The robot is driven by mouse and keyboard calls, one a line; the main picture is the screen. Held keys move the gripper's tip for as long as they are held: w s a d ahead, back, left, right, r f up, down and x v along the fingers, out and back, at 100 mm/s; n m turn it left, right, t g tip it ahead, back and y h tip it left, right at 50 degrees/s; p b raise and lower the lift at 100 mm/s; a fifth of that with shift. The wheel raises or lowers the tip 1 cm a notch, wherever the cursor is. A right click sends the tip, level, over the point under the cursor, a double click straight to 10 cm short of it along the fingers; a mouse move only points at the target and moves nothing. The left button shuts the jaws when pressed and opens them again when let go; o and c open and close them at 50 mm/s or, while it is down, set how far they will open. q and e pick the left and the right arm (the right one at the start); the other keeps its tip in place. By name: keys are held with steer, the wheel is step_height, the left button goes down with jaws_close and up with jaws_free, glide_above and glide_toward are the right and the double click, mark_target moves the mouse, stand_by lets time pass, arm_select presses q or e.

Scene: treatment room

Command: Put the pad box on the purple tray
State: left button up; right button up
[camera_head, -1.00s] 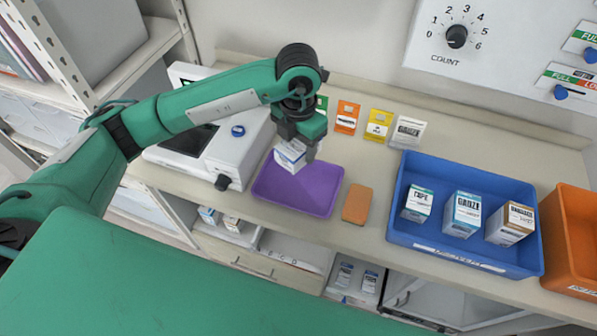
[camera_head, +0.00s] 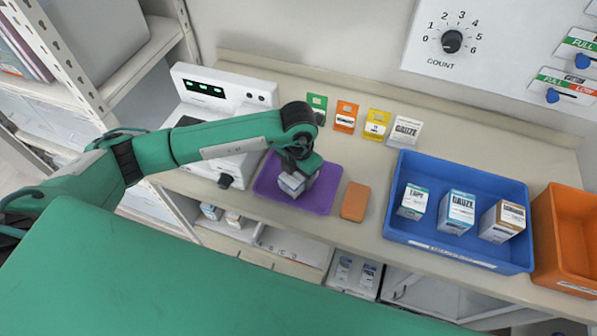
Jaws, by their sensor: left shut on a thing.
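The purple tray (camera_head: 322,195) lies on the counter left of an orange-brown block. My left gripper (camera_head: 297,178) points down over the tray and is shut on a small white and blue-grey box (camera_head: 291,184). The box is low over the tray's left-middle part; I cannot tell whether it touches the tray floor. The fingers and wrist hide part of the box, and its label cannot be read. My right gripper is not in view.
The orange-brown block (camera_head: 355,201) lies close to the tray's right side. A blue bin (camera_head: 455,255) holds tape, gauze and another box. An orange bin (camera_head: 570,245) stands at far right. A white machine (camera_head: 225,90) stands behind my left arm. Several cards and packs stand behind the tray.

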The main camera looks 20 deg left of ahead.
arm_select(q)
steer(key=shift+f, duration=0.1)
steer(key=o, duration=0.9)
steer(key=shift+o, duration=0.4)
